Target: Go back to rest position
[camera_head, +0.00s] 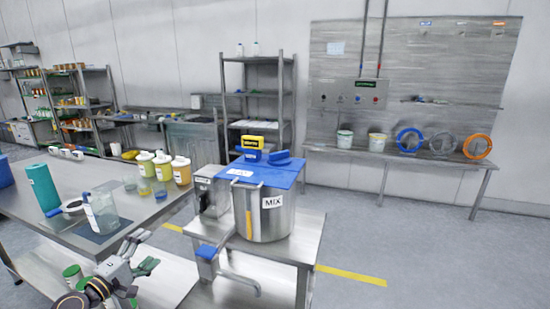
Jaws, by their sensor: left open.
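My left gripper (143,252) is at the lower left, in front of the near edge of the steel table (150,221). Its fingers are apart and I see nothing between them. The piston filler's steel pot (271,222), labelled MIX, stands to the right of the gripper on a small steel stand (307,238). A blue lid (263,172) covers the pot, with a yellow-and-blue block (251,142) on top. The gripper is apart from the pot. My right gripper is not in view.
A clear jug (104,213), a teal cylinder (43,187) and several yellow bottles (163,168) stand on the steel table. A blue-handled outlet (207,251) juts out in front of the pot. Open floor (420,235) lies to the right, before a wall bench (400,157).

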